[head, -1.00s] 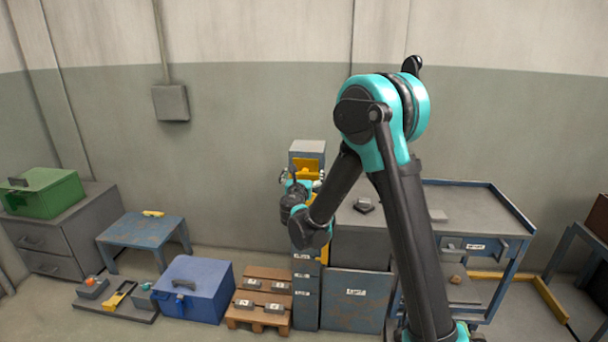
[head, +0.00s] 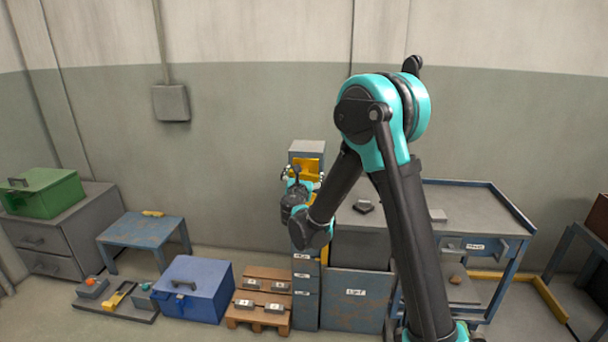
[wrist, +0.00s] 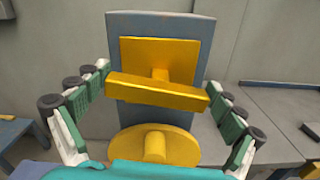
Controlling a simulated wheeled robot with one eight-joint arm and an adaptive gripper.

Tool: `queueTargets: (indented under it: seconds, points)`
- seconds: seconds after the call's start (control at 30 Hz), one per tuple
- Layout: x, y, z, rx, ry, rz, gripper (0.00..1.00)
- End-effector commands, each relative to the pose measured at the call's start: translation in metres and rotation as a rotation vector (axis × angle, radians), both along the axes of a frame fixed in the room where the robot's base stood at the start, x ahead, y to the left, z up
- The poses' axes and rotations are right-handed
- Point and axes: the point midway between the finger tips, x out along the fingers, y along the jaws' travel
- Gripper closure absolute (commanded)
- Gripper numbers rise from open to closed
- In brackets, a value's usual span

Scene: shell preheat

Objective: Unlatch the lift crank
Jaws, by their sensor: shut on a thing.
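The yellow crossbar handle (wrist: 158,93) stands on a short stem in front of a yellow square plate (wrist: 150,52), on the face of a blue-grey box (wrist: 125,22). It lies nearly level, its right end slightly lower in the wrist view. My gripper (wrist: 157,87) is shut on the bar, a green-padded finger at each end. A round yellow disc with a hub (wrist: 155,146) sits below the bar. In the head view the box (head: 307,146) tops a narrow post, and my wrist partly hides its yellow front (head: 312,166).
A grey worktop (wrist: 275,100) lies right of the box. In the head view, a blue chest (head: 205,300), a wooden pallet (head: 262,316) and a low blue table (head: 135,230) stand to the left. A blue bench (head: 480,205) stands to the right.

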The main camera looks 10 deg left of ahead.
Motion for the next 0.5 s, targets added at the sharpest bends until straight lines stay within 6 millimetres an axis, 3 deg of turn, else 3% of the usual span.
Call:
queueTargets:
  seconds: [0.5]
  points:
    - [-0.0006, -0.0048, -0.0022, 0.478, -0.016, 0.0, 0.34]
